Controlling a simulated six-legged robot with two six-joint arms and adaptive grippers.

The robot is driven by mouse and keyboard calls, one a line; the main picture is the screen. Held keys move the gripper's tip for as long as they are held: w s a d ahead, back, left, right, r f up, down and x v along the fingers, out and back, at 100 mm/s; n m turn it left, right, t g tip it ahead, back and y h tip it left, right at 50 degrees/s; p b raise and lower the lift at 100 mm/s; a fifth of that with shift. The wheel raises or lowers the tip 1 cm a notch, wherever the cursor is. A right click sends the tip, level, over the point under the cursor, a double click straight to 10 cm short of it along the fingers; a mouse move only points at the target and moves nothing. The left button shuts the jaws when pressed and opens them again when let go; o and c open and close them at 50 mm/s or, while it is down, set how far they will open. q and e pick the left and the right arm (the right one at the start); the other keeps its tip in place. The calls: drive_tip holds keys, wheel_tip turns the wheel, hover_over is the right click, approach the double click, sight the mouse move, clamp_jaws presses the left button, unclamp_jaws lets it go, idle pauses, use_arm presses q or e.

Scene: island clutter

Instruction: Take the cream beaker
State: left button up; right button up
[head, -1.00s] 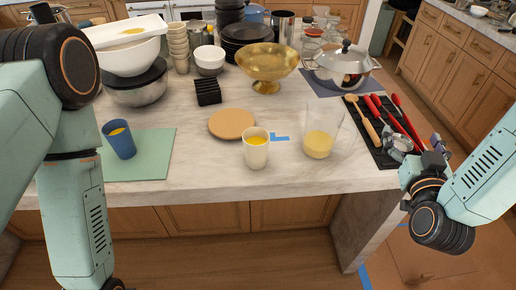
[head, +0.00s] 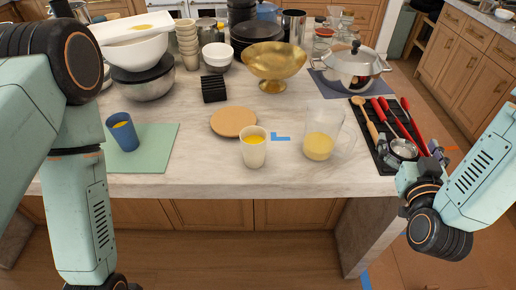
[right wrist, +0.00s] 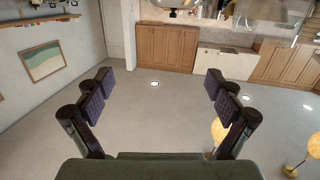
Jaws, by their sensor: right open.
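The cream beaker (head: 253,149) stands upright near the front edge of the island, with yellow contents showing at its top. My right gripper (head: 436,150) is at the island's right end, well right of the beaker and beside the dark utensil mat. In the right wrist view its jaws (right wrist: 158,95) are apart with nothing between them, facing the room's floor and far cabinets. My left arm comes in at the left, but its gripper is out of view.
A clear jug (head: 318,146) with yellow liquid stands right of the beaker. A round wooden board (head: 233,122) lies behind it. A blue cup (head: 122,132) stands on a green mat (head: 157,152) at left. A gold bowl (head: 275,62) and a steel pot (head: 350,68) stand farther back.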

drive_tip(key=w+a+f+n+y, duration=0.2)
drive_tip(key=a+f+n+y, duration=0.1)
drive_tip(key=a, duration=0.4)
drive_tip(key=w+a+f+n+y, duration=0.1)
drive_tip(key=a+f+n+y, duration=0.25)
drive_tip(key=a, duration=0.35)
drive_tip(key=n+g+y, duration=0.1)
drive_tip(key=n+y, duration=0.2)
drive_tip(key=y, duration=0.2)
approach(260, 146)
drive_tip(key=w+d+f, duration=0.1)
drive_tip(key=w, duration=0.3)
drive_tip(key=a+y, duration=0.1)
drive_tip(key=w+a+y, duration=0.1)
drive_tip(key=a, duration=0.1)
drive_tip(key=shift+w+a+r+g, duration=0.1)
drive_tip(key=shift+a+r+g, duration=0.1)
drive_tip(key=shift+g, duration=0.2)
drive_tip(key=shift+w+a+m+p, duration=0.1)
drive_tip(key=shift+a+m+p, duration=0.05)
drive_tip(key=shift+m+p, duration=0.15)
drive_tip(key=shift+w, duration=0.25)
drive_tip(key=shift+x, duration=1.1)
drive_tip(key=p+x, duration=0.1)
drive_tip(key=x, duration=0.3)
drive_tip(key=shift+w, duration=0.5)
use_arm(q)
drive_tip(key=shift+w+a+r, duration=0.15)
drive_tip(key=shift+a+r, duration=0.05)
drive_tip(key=shift+r, duration=0.8)
